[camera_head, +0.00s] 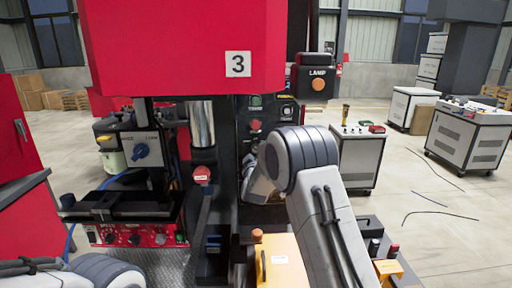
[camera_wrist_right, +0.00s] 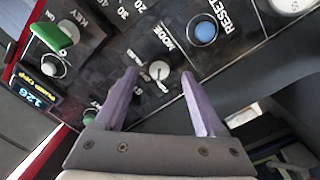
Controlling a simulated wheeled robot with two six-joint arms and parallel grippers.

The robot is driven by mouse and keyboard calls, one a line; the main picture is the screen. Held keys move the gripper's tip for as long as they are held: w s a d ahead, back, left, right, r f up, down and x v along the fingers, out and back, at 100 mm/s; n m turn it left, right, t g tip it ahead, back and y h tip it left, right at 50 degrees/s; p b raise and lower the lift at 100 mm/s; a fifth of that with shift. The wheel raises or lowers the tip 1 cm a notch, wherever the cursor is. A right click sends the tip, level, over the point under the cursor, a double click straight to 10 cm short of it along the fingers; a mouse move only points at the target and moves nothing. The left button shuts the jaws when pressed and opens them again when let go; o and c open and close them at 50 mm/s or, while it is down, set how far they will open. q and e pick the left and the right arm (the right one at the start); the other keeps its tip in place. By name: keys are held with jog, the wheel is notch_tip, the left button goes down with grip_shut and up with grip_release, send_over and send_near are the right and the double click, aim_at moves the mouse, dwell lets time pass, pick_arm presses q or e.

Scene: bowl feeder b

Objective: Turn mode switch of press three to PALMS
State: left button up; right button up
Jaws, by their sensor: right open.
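Press three (camera_head: 180,50) is the red machine with a "3" plate, in the middle of the head view. In the right wrist view, its mode switch (camera_wrist_right: 159,71) is a small pale round knob under the word MODE. Small labels around it are too blurred to read for sure. My right gripper (camera_wrist_right: 158,76) is open, with its two purple fingers on either side of the knob and nothing held. I cannot tell whether they touch it. In the head view my right arm reaches to the dark panel and mostly hides the gripper and the switch. My left gripper is not in view.
In the right wrist view, a blue RESET button (camera_wrist_right: 204,31) is close to the right finger, and a green key switch (camera_wrist_right: 56,38) is at upper left. In the head view, a yellow box (camera_head: 283,262) stands below my right arm. Grey cabinets (camera_head: 470,140) stand at right.

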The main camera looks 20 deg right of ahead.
jog(key=shift+x, duration=1)
jog(key=shift+d, duration=0.1)
grip_shut()
jog(key=shift+f+m+b, duration=0.15)
jog(key=shift+m+b, duration=0.35)
jog(key=shift+b, duration=0.15)
jog(key=m+b, duration=0.8)
jog(key=b, duration=0.1)
jog(key=shift+b, duration=0.3)
jog(key=m+b, duration=0.3)
jog(key=m, duration=0.1)
jog(key=shift+m+b, duration=0.3)
jog(key=shift+b, duration=0.1)
jog(key=shift+m+y+b, duration=0.4)
jog(key=shift+m+b, duration=0.95)
jog(key=shift+m, duration=0.45)
jog(key=shift+s+r, duration=0.1)
jog(key=shift+r, duration=0.15)
